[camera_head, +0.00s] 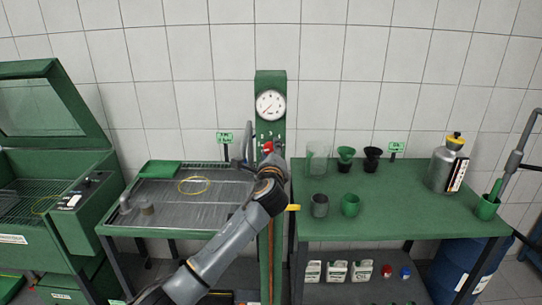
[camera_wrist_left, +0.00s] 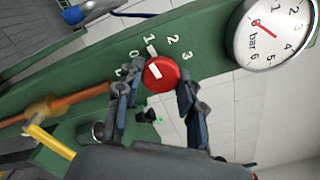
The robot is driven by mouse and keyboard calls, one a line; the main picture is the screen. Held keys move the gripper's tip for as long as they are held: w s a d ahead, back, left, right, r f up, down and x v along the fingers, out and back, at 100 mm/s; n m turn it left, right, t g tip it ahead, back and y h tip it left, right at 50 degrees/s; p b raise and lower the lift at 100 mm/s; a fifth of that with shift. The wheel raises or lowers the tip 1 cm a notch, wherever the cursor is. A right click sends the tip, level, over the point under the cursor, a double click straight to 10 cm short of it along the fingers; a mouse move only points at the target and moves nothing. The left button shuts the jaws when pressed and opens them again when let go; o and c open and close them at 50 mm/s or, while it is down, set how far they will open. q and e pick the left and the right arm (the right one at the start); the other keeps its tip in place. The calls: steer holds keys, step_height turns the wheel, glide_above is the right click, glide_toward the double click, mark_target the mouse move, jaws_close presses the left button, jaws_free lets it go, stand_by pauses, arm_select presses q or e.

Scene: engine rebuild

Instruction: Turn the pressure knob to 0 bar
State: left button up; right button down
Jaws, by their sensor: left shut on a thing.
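The red pressure knob (camera_wrist_left: 160,73) sits on the green panel (camera_wrist_left: 210,50) in the left wrist view, with a white mark on its face. Printed numbers including 1, 2 and 3 curve around it. My left gripper (camera_wrist_left: 156,84) is shut on the knob, one finger on each side. The white-faced gauge (camera_wrist_left: 272,32) at the right edge has a red needle pointing up-left; its exact reading is unclear. In the head view the gauge (camera_head: 270,105) sits above the knob (camera_head: 268,147), and my left arm partly hides the panel's lower part. My right gripper is out of view.
A green bench (camera_head: 420,210) with cups, funnels and a metal canister (camera_head: 447,165) stands right of the panel. A metal-topped wash table (camera_head: 185,215) stands to the left. A yellow lever (camera_wrist_left: 48,140) and copper pipe (camera_wrist_left: 80,98) lie near the gripper.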

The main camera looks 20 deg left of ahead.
arm_select(q)
steer(key=shift+n+b, duration=1.55)
steer(key=shift+n, duration=2.15)
steer(key=o, duration=1.2)
steer(key=shift+c, duration=0.2)
steer(key=v, duration=1.2)
